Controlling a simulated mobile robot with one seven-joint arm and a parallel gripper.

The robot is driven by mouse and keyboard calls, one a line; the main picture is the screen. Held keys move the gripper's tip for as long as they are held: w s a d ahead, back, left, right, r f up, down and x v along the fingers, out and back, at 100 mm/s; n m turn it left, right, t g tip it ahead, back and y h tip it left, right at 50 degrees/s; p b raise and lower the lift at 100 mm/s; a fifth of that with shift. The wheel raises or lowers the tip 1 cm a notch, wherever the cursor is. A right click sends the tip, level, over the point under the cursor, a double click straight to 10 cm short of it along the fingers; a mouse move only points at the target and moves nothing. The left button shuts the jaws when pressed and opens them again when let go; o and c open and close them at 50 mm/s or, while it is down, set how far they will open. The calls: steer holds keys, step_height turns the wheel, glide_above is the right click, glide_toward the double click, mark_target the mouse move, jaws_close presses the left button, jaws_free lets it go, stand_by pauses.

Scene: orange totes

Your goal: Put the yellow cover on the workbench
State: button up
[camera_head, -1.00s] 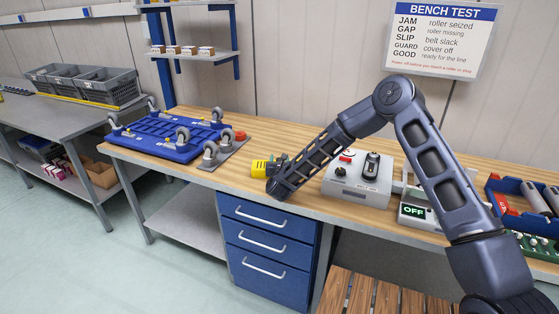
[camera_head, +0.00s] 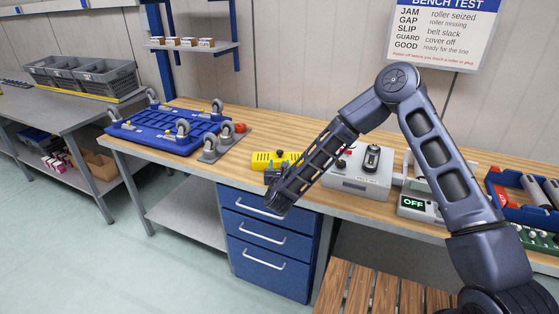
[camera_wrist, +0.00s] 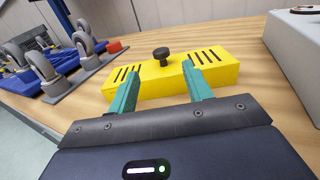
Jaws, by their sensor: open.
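The yellow cover (camera_wrist: 172,78) lies on the wooden top of the workbench (camera_head: 222,168). It is a slotted yellow block with a black knob on top. In the head view the cover (camera_head: 264,161) is partly hidden behind my gripper (camera_head: 272,176). In the wrist view my gripper (camera_wrist: 160,88) is open, its two teal fingers pointing at the cover's near side. The knob stands beyond and between the fingertips. Nothing is held between the fingers. Whether the fingertips touch the cover cannot be told.
A blue tray with casters (camera_head: 170,132) stands left of the cover. A grey control box (camera_head: 357,178) stands to its right, near my arm. An OFF display unit (camera_head: 414,208) and a blue bin with rollers (camera_head: 520,195) are further right. Bare wood lies around the cover.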

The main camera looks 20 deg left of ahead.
steer(key=shift+s+d, duration=0.25)
steer(key=shift+s, duration=0.35)
